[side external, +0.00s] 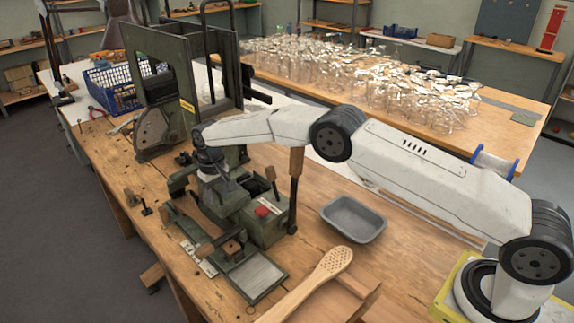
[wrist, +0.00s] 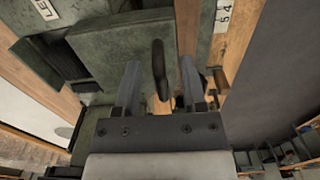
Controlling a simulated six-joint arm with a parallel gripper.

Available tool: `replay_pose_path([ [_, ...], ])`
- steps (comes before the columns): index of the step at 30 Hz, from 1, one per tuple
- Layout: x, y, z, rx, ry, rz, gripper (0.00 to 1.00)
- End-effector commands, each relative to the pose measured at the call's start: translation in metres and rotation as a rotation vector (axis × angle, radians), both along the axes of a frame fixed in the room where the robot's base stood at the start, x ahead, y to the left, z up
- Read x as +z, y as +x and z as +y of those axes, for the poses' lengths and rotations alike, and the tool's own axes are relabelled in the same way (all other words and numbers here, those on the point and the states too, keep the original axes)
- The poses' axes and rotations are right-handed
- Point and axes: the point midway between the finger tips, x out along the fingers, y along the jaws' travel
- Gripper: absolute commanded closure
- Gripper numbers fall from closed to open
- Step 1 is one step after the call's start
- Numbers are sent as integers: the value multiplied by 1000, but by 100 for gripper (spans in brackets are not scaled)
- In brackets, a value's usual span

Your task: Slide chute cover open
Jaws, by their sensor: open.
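The green tufting machine (side external: 262,222) stands on the wooden bench. My gripper (side external: 216,192) points down over its left part in the side view, where the fingertips are hard to make out. In the wrist view my gripper (wrist: 160,85) is open, with one finger on each side of a dark upright handle (wrist: 158,62). I see a gap on both sides of the handle. A green plate (wrist: 110,45), which looks like the chute cover, lies beside the handle. I cannot tell whether it is open or shut, and the fingers hide the handle's lower surroundings.
A grey tray (side external: 353,219) and a wooden brush body with holes (side external: 312,284) lie right of the machine. A tall green frame (side external: 160,75) stands behind my gripper. A blue basket (side external: 112,85) sits at the back left. Many clear glass vessels (side external: 350,75) fill the far table.

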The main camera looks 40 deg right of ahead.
Motion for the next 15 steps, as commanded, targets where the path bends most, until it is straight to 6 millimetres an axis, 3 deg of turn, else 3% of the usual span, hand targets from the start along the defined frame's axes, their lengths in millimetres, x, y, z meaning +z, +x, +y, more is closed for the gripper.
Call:
replay_pose_path([
  [15,24,0,0,0,0,1,47],
])
